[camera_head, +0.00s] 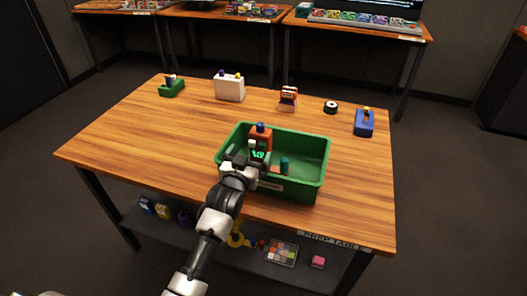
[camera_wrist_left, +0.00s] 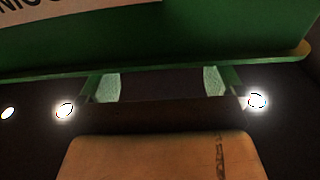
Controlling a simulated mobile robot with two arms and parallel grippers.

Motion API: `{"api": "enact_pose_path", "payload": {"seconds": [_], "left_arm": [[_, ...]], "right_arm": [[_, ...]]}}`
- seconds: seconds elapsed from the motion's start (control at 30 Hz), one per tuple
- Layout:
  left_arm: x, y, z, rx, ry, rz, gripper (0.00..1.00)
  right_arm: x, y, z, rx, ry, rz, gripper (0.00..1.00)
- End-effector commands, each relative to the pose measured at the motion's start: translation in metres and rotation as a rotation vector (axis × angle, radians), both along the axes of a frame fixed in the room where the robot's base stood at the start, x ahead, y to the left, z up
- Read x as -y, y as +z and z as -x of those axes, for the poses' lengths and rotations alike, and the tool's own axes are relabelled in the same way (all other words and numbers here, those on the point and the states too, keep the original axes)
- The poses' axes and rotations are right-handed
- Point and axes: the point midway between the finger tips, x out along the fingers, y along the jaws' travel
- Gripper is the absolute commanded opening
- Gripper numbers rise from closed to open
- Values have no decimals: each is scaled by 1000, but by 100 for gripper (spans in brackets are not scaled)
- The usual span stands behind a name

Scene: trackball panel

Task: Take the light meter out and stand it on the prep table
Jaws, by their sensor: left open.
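A small dark device with a bright green display (camera_head: 259,155) and a white top, apparently the light meter, is in the green bin (camera_head: 322,172) on the wooden prep table (camera_head: 150,135). My left gripper (camera_head: 245,165) is open at the bin's left front, close to the device; its arm hides part of the bin. In the left wrist view the two pale fingers (camera_wrist_left: 161,85) are apart with nothing clearly between them. The green bin wall (camera_wrist_left: 200,35) with a label crosses the top, and a brown surface I cannot identify fills the bottom. My right gripper is not in view.
In the bin are an orange item with a blue top (camera_head: 261,137) and a teal cylinder (camera_head: 285,163). Along the back stand a green block (camera_head: 172,88), white box (camera_head: 230,89), red item (camera_head: 288,99), black roll (camera_head: 330,107) and blue box (camera_head: 364,124). The table's left side is clear.

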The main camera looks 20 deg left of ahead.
Motion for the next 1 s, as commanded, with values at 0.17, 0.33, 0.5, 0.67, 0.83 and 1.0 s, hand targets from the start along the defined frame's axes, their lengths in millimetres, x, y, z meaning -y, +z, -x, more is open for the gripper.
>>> {"api": "enact_pose_path", "payload": {"seconds": [0.17, 0.33, 0.5, 0.67, 0.83, 1.0], "left_arm": [[1, 1, -13, 0, 0, 0, 98], [2, 2, -37, 0, 0, 1, 98], [3, 0, -56, -1, 0, 0, 98], [3, 0, -61, -1, 1, 0, 98], [3, 0, -61, -1, 1, 0, 95], [3, 0, -60, -1, 0, 0, 69]], "right_arm": [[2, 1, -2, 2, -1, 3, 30], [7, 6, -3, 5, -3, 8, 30], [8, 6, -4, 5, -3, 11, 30], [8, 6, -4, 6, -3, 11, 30], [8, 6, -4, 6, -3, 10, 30], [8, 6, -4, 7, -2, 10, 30]]}}
